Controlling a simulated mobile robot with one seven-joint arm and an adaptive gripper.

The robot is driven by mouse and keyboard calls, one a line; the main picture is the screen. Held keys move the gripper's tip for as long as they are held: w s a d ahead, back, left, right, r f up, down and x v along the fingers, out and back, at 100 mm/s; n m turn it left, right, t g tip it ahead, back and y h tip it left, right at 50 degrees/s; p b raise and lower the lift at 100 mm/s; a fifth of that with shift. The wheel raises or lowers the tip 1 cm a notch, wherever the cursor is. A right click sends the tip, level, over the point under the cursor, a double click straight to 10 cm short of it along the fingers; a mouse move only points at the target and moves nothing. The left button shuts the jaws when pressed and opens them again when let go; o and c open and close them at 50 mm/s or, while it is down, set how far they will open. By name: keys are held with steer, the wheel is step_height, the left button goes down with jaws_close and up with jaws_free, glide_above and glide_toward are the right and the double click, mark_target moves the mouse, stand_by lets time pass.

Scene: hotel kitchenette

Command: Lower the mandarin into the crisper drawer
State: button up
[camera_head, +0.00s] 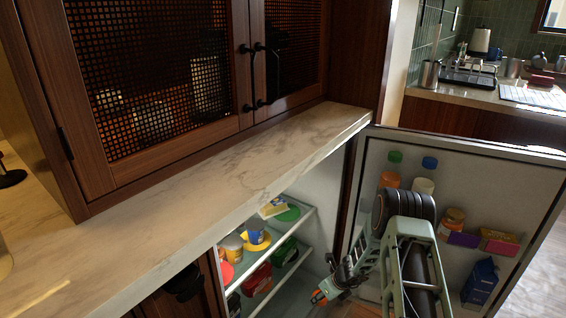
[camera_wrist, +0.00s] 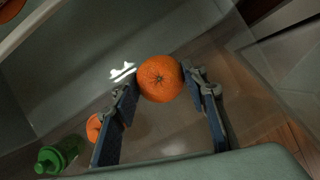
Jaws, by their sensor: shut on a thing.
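The mandarin (camera_wrist: 160,79) is a round orange fruit in the middle of the wrist view, stem end toward the camera. My gripper (camera_wrist: 165,90) is shut on it, with one blue-grey finger on each side. A clear, see-through panel, apparently the crisper drawer (camera_wrist: 258,88), lies beyond and around the fruit; I cannot tell how far inside it the mandarin is. In the head view my gripper (camera_head: 323,292) is low in the open fridge, near the door side. The mandarin cannot be clearly told apart there, and the drawer is not clearly seen.
A second orange fruit (camera_wrist: 94,127) is partly hidden behind the left finger, near a green bottle (camera_wrist: 60,154). Loaded fridge shelves (camera_head: 285,235) stand left of my gripper. The open fridge door (camera_head: 480,185) with jars stands right. A marble counter (camera_head: 200,190) overhangs the fridge.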

mark_target(321, 303)
steer(key=shift+f, duration=2.05)
steer(key=shift+f, duration=2.55)
stand_by(0.4)
steer(key=o, duration=1.2)
steer(key=shift+o, duration=0.2)
